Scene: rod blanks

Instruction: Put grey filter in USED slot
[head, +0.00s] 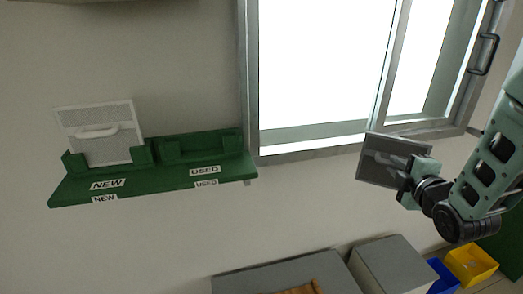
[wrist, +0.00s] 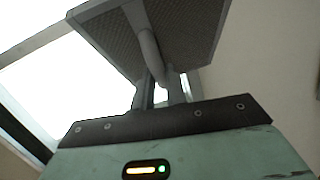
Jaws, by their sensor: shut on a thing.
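My gripper (head: 410,180) is at the right in the head view, shut on the handle of the grey filter (head: 384,160). The filter is held in the air, in front of the lower window frame. In the wrist view the grey filter (wrist: 190,30) is a framed mesh panel, and my gripper (wrist: 163,90) closes on its bar handle. The USED slot (head: 200,147) is an empty-looking green holder on the right half of the wall shelf, well to the left of my gripper. A white filter (head: 100,133) stands in the NEW slot (head: 78,165) on the left half.
The green shelf (head: 150,184) is fixed to the wall, with NEW and USED labels on its front. A bright window (head: 320,70) with a grey frame lies between shelf and arm. Below are grey boxes (head: 390,262), a yellow bin (head: 470,264) and a blue bin (head: 441,275).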

